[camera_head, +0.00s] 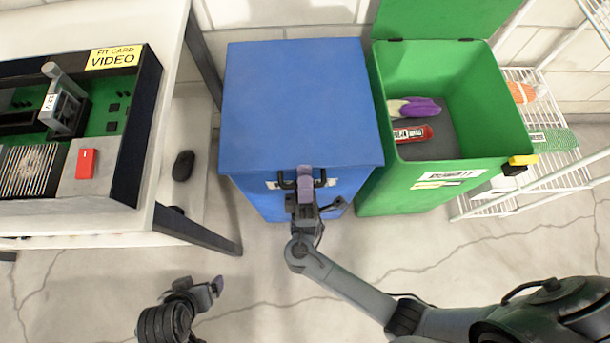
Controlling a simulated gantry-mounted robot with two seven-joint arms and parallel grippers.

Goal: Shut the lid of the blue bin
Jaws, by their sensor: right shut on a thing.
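The blue bin (258,203) stands in the middle, and its flat blue lid (300,105) covers the top. The lid looks level and down; a small gap under its front edge cannot be told from above. My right gripper (305,177) is at the middle of the lid's front edge, shut on the lid where a dark handle shows. Its fingers partly hide this handle and the label below. My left gripper (217,286) is low at the bottom left, apart from the bin, seen from the side, so its opening cannot be told.
A green bin (405,196) with its lid (440,18) open stands close on the right, holding a purple item (415,108) and a red item (412,134). A white wire rack (500,208) is beyond it. A table (172,110) with a black-framed device (130,165) stands at left. The floor in front is clear.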

